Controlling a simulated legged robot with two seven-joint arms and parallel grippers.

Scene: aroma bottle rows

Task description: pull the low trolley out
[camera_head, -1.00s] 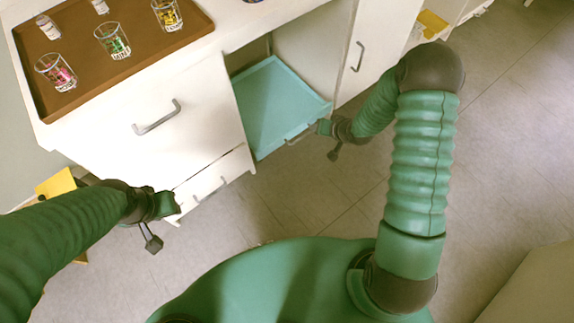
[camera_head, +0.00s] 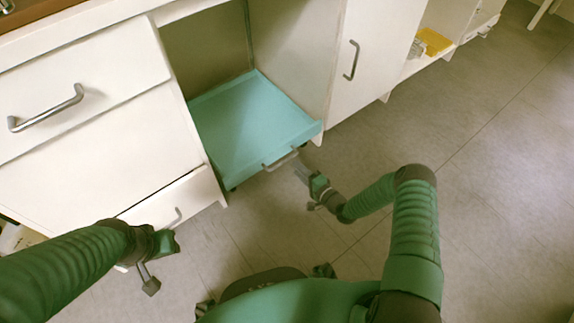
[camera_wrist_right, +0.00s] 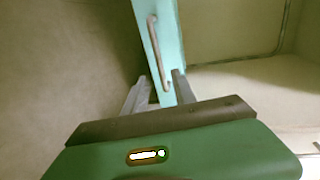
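The low trolley (camera_head: 250,120) is a light teal, shallow tray with a raised front edge, standing low in the open bay of the white cabinet. Its metal bar handle (camera_head: 280,158) is on the front edge; the handle also shows in the right wrist view (camera_wrist_right: 156,50). My right gripper (camera_head: 301,170) is just right of and in front of the handle. In the right wrist view its two fingers (camera_wrist_right: 156,85) are apart, with the handle's lower end between or just beyond them; contact cannot be told. My left gripper (camera_head: 165,245) is near the lower drawers, and its fingers are unclear.
White drawers with a metal handle (camera_head: 45,108) stand left of the bay. A closed white door (camera_head: 362,50) is on its right. A yellow object (camera_head: 434,41) lies on an open shelf farther right. The tiled floor (camera_head: 480,200) at right is clear.

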